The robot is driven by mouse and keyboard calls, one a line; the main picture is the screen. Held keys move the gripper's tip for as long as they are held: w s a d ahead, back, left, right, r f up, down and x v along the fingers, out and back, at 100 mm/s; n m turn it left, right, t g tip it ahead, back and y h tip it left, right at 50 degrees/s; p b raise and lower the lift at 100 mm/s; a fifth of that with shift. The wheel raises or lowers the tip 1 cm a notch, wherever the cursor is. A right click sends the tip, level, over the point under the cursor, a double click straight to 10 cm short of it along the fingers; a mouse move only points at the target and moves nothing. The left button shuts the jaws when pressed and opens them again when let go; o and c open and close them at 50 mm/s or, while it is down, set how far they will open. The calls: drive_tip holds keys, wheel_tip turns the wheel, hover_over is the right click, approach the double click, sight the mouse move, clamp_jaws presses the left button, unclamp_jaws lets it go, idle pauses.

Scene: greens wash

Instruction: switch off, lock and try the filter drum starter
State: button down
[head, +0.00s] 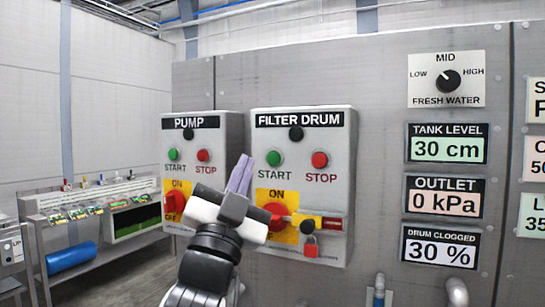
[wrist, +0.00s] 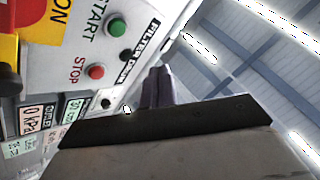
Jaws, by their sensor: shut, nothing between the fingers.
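The filter drum starter (head: 335,190) is a grey box with a green START button (head: 274,158), a red STOP button (head: 320,159) and a dark round lamp (head: 296,133). Its red rotary switch (head: 275,214) sits on a yellow plate, partly hidden by my arm. A yellow hasp-like piece (head: 305,221) with a red tag lies right of the switch, and a red padlock (head: 310,246) hangs below it. My gripper (head: 246,160) is shut and empty, its fingers left of START. The wrist view shows the fingers (wrist: 157,85) beside the panel; contact cannot be told.
The pump starter (head: 230,130) stands close on the left, with its own red switch (head: 175,205). Right are the fresh water knob (head: 447,81) and displays for tank level, outlet and drum clogged (head: 440,247). Pipes (head: 457,290) stick out below. A bench (head: 100,190) stands far left.

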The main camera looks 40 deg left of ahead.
sight(274, 158)
drive_tip(key=shift+w+a+p, duration=0.2)
drive_tip(key=shift+w+a, duration=0.05)
drive_tip(key=shift+w, duration=0.9)
drive_tip(key=shift+w+a+p, duration=0.2)
drive_tip(key=shift+w+a, duration=0.1)
drive_tip(key=shift+w, duration=0.8)
drive_tip(key=shift+w+a+p, duration=0.2)
drive_tip(key=shift+w+a, duration=0.05)
drive_tip(key=shift+w, duration=0.9)
drive_tip(key=shift+w, duration=0.15)
drive_tip(key=shift+w+a, duration=0.1)
drive_tip(key=shift+w, duration=0.15)
drive_tip(key=shift+w+a, duration=0.1)
drive_tip(key=shift+w, duration=0.35)
drive_tip(key=shift+s, duration=0.1)
drive_tip(key=shift+s+d+b, duration=0.2)
drive_tip(key=shift+s+b, duration=0.3)
drive_tip(key=shift+s, duration=0.25)
